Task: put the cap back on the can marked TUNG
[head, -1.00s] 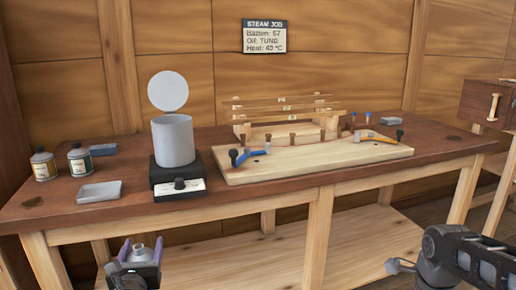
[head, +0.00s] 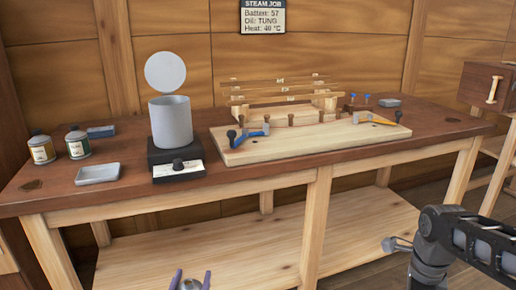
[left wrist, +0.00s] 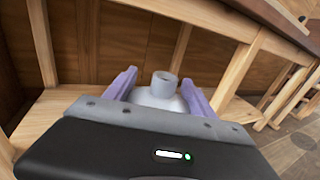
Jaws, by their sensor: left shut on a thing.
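My left gripper (head: 190,283) is at the bottom edge of the head view, in front of the bench. In the left wrist view its purple fingers (left wrist: 158,92) are shut on a pale, round-shouldered container (left wrist: 150,101) with a grey neck (left wrist: 164,83). Its lower part is hidden behind the gripper body, and no marking shows. I cannot make out a loose cap.
The wall sign (head: 263,17) reads Oil: TUNG.

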